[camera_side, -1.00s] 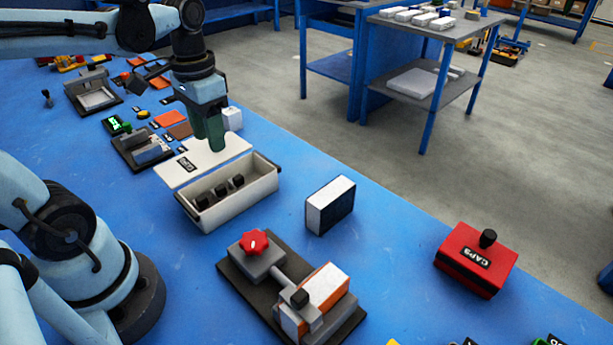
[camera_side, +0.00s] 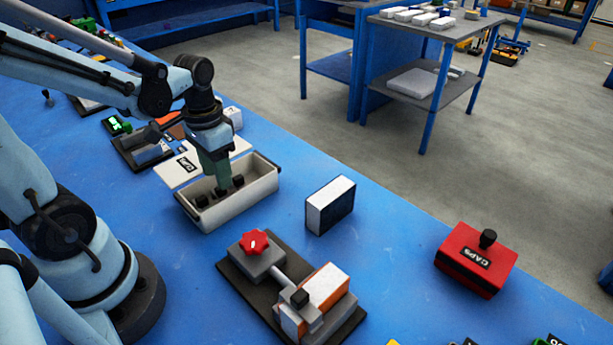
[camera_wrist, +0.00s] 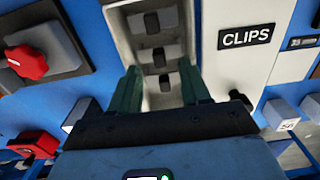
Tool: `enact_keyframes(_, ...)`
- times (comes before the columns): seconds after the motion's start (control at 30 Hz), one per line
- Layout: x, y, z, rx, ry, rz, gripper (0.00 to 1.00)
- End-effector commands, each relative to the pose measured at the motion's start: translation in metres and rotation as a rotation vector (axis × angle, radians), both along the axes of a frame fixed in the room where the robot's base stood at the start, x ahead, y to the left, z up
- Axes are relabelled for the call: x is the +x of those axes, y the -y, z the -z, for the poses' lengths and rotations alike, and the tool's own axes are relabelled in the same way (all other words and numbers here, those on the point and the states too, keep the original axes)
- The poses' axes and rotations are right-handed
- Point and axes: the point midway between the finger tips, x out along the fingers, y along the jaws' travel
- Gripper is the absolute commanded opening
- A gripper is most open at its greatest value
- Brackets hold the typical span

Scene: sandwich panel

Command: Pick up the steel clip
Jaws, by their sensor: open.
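An open pale bin (camera_side: 240,208) holds three small dark clips. In the side view one clip (camera_side: 201,201) sits near the bin's left end, and the others sit toward the right, close under my fingers. In the wrist view the clips show in a row: a far one (camera_wrist: 151,22), a middle one (camera_wrist: 158,57) and a near one (camera_wrist: 166,82). My gripper (camera_side: 222,184) reaches down into the bin from above. In the wrist view its two green fingers (camera_wrist: 160,75) are apart, with the near clip between them in the picture. Contact with a clip cannot be told.
A white lid labelled CLIPS (camera_wrist: 242,65) lies beside the bin. A clamp fixture with a red knob (camera_side: 254,242), a white-faced block (camera_side: 330,205) and a red CAPS box (camera_side: 476,258) stand nearer on the blue table. Bare table lies between the block and box.

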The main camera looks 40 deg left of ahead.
Motion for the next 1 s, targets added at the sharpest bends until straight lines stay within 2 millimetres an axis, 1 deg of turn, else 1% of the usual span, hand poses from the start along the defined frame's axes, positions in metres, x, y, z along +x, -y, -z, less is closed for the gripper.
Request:
enact_keyframes(0.1, 0.000, 0.001, 0.013, 0.000, 0.000, 0.000, 0.47)
enact_keyframes(0.3, 0.000, 0.001, 0.029, 0.000, 0.000, 0.000, 0.47)
enact_keyframes(0.43, 0.000, 0.001, 0.033, 0.001, 0.000, 0.000, 0.47)
enact_keyframes(0.67, -0.001, 0.001, 0.033, 0.000, 0.000, 0.000, 0.47)
enact_keyframes(0.77, -0.001, 0.001, 0.033, 0.000, 0.000, 0.000, 0.33)
enact_keyframes(0.9, -0.001, 0.001, 0.033, 0.000, 0.000, 0.000, 0.12)
enact_keyframes(0.97, -0.001, 0.001, 0.033, 0.000, 0.000, 0.000, 0.02)
enact_keyframes(1.0, -0.001, 0.001, 0.033, 0.000, 0.000, 0.000, 0.00)
